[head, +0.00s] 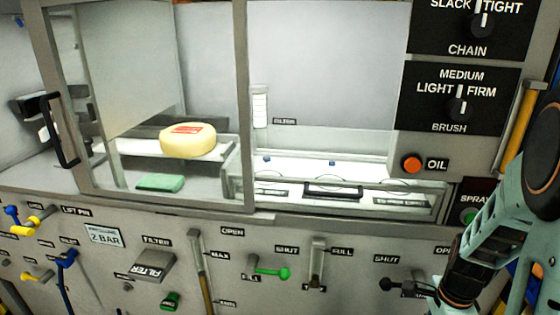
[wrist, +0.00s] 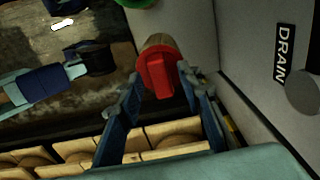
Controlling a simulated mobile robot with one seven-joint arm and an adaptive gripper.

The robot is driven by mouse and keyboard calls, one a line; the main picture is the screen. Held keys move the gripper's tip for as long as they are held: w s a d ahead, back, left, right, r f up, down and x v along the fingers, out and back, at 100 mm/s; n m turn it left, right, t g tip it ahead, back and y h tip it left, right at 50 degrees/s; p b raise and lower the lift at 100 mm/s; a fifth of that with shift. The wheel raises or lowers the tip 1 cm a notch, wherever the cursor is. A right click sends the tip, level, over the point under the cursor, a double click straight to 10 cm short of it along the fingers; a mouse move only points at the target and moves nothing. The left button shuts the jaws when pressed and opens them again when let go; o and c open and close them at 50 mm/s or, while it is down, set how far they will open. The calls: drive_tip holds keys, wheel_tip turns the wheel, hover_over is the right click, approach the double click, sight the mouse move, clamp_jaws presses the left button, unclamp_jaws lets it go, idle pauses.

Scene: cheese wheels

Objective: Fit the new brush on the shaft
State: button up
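In the wrist view, the two blue-grey fingers of my gripper (wrist: 160,92) stand apart, one on each side of a red piece with a tan round body (wrist: 158,73). The right finger looks to touch the red part; whether both fingers press on it is unclear. I cannot tell whether this piece is the new brush or a fixed fitting. In the head view my arm comes down at the right edge, and my gripper is out of the picture. A BRUSH knob (head: 462,107) is on the black panel. No shaft can be clearly made out in either view.
A pale cheese wheel (head: 188,141) sits behind the clear door (head: 122,85), above a green pad (head: 160,183). Levers and knobs line the front panel. In the wrist view, a wall with a DRAIN label (wrist: 284,54) is close on the right; wooden boxes (wrist: 75,149) lie below.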

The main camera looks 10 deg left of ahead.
drive_tip(key=shift+f, duration=0.6)
drive_tip(key=shift+r, duration=0.1)
drive_tip(key=shift+c, duration=0.6)
clamp_jaws()
